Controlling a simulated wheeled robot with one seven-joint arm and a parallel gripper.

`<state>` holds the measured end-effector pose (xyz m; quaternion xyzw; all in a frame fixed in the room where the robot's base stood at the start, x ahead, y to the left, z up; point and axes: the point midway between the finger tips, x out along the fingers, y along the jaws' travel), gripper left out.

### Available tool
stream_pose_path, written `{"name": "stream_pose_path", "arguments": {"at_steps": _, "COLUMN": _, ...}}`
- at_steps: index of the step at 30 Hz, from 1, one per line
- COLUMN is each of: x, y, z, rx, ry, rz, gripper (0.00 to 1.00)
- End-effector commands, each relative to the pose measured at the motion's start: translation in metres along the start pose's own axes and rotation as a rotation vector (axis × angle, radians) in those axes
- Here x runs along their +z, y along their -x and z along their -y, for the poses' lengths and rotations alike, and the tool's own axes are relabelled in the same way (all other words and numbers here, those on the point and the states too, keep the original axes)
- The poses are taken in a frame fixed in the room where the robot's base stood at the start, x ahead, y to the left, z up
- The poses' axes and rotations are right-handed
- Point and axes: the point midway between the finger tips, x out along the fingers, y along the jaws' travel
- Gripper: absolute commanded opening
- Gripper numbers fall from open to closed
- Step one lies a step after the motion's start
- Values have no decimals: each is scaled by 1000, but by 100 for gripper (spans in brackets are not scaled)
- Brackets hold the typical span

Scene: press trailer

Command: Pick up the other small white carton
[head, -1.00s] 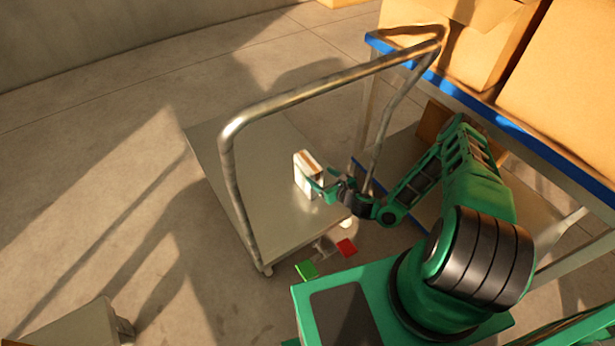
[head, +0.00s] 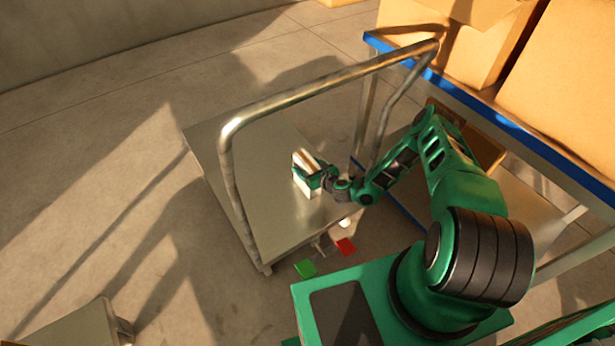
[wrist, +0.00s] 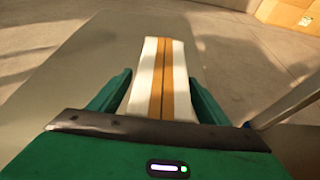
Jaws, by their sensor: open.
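A small white carton (head: 304,187) with a tan band stands on the flat bed of the metal cart (head: 222,152). In the wrist view the carton (wrist: 163,75) shows its white top with the tan stripe. My gripper (head: 312,180) is at the carton, reaching past the cart's handle side. In the wrist view the fingers of my gripper (wrist: 160,98) are open, one on each side of the carton. A narrow gap seems to show at the left finger; I cannot tell whether the right finger touches. The carton's lower part is hidden by my gripper.
The cart's tall tube handle (head: 229,170) arches close to my arm. A blue-edged table (head: 500,120) with large cardboard boxes (head: 560,75) stands at the right. A green piece (head: 305,268) and a red piece (head: 346,246) lie near the cart's front. The cart bed left of the carton is clear.

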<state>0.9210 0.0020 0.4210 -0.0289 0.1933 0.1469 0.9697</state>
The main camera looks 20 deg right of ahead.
Motion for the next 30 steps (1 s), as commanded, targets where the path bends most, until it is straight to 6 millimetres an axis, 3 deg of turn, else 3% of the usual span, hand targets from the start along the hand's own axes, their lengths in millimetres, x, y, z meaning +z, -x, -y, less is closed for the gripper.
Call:
{"name": "stream_pose_path", "arguments": {"at_steps": 5, "x": 0, "y": 0, "z": 0, "rx": 0, "ry": 0, "rz": 0, "gripper": 68}}
{"name": "stream_pose_path", "arguments": {"at_steps": 12, "x": 0, "y": 0, "z": 0, "rx": 0, "ry": 0, "rz": -1, "gripper": 11}}
{"name": "stream_pose_path", "arguments": {"at_steps": 14, "x": 0, "y": 0, "z": 0, "rx": 0, "ry": 0, "rz": -1, "gripper": 0}}
{"name": "stream_pose_path", "arguments": {"at_steps": 23, "x": 2, "y": 0, "z": 1, "rx": -1, "ry": -1, "rz": 3, "gripper": 0}}
{"name": "stream_pose_path", "arguments": {"at_steps": 30, "x": 17, "y": 6, "z": 1, "rx": -1, "ry": -2, "rz": 3, "gripper": 0}}
